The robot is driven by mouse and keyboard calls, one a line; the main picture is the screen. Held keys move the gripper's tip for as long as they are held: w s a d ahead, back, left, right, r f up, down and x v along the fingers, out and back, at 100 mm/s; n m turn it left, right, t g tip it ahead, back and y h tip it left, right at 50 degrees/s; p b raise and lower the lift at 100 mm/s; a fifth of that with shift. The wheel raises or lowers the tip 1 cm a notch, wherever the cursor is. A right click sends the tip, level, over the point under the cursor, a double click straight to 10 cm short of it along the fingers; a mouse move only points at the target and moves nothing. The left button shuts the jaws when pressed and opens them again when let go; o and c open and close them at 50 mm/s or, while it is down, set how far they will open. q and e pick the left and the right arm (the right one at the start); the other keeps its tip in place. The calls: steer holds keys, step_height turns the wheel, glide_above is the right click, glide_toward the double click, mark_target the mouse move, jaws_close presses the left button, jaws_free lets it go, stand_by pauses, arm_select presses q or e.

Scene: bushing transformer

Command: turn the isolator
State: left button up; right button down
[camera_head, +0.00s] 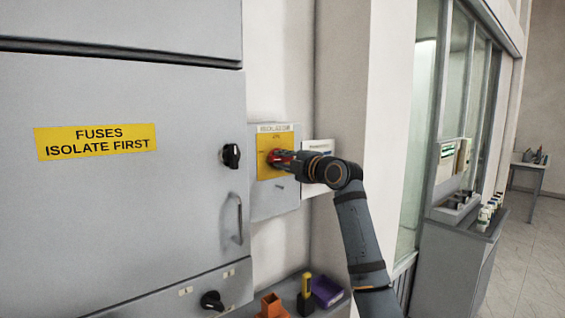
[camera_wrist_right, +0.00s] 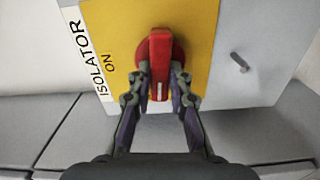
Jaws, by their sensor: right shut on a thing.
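The isolator is a red handle on a yellow plate (camera_head: 264,160), on a grey box (camera_head: 272,204) fixed to the wall. In the right wrist view the red handle (camera_wrist_right: 160,64) points along the gripper's line, and the plate beside it reads "ISOLATOR" and "ON". My right gripper (camera_head: 288,158) reaches it from the right. In the right wrist view its fingers (camera_wrist_right: 160,80) are shut on the handle, one on each side. In the head view the gripper hides much of the handle. My left gripper is not in view.
A grey cabinet (camera_head: 120,210) with a "FUSES ISOLATE FIRST" label (camera_head: 96,141), a black knob (camera_head: 231,156) and a door handle (camera_head: 238,218) stands left. Below the box, a shelf holds an orange part (camera_head: 271,307), a yellow-and-black item (camera_head: 306,293) and a purple bin (camera_head: 327,291).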

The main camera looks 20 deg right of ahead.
steer(key=shift+f+n, duration=0.15)
steer(key=shift+n, duration=0.55)
steer(key=c, duration=1.2)
jaws_free()
steer(key=v, duration=1.2)
